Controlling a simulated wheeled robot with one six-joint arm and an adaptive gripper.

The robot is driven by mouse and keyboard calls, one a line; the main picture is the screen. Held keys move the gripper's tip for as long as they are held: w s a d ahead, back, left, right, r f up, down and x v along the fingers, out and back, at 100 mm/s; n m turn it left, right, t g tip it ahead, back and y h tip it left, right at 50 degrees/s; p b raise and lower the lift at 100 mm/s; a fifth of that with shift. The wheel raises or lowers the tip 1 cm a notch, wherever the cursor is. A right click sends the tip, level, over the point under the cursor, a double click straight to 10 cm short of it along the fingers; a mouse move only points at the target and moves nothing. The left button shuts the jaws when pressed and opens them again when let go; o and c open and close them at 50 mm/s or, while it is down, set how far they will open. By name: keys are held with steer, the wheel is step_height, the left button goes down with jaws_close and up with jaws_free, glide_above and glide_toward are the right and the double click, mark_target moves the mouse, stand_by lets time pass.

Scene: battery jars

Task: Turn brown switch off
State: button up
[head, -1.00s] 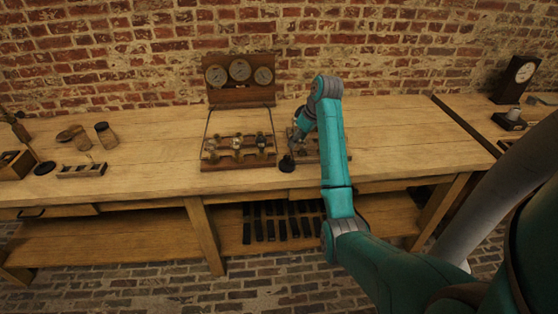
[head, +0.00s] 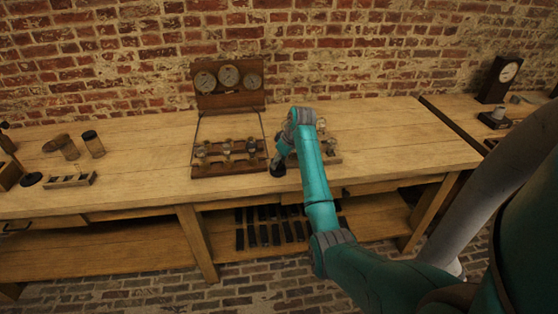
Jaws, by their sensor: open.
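A wooden board (head: 230,170) with several small metal and glass fittings lies on the workbench, left of my arm. A second board (head: 332,158) shows only in part, mostly hidden behind my arm. I cannot tell which fitting is the brown switch, or whether it is on or off. My gripper (head: 278,168) is open and dark, and it points down near the right end of the first board. It is small in the head view, and I cannot tell whether it touches anything.
A wooden panel with three round gauges (head: 229,77) stands behind the first board, with wires running down. Jars (head: 93,144) and a small rack (head: 69,180) stand at left. A clock (head: 499,79) stands at far right. Bare bench top (head: 400,140) lies right of my arm.

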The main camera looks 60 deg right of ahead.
jaws_close()
steer(key=shift+n, duration=0.3)
steer(key=n+y, duration=0.2)
steer(key=n, duration=0.2)
steer(key=shift+d, duration=0.15)
steer(key=shift+w+n+g+y, duration=0.1)
steer(key=shift+n+g+y, duration=0.5)
steer(key=shift+n, duration=1.5)
jaws_free()
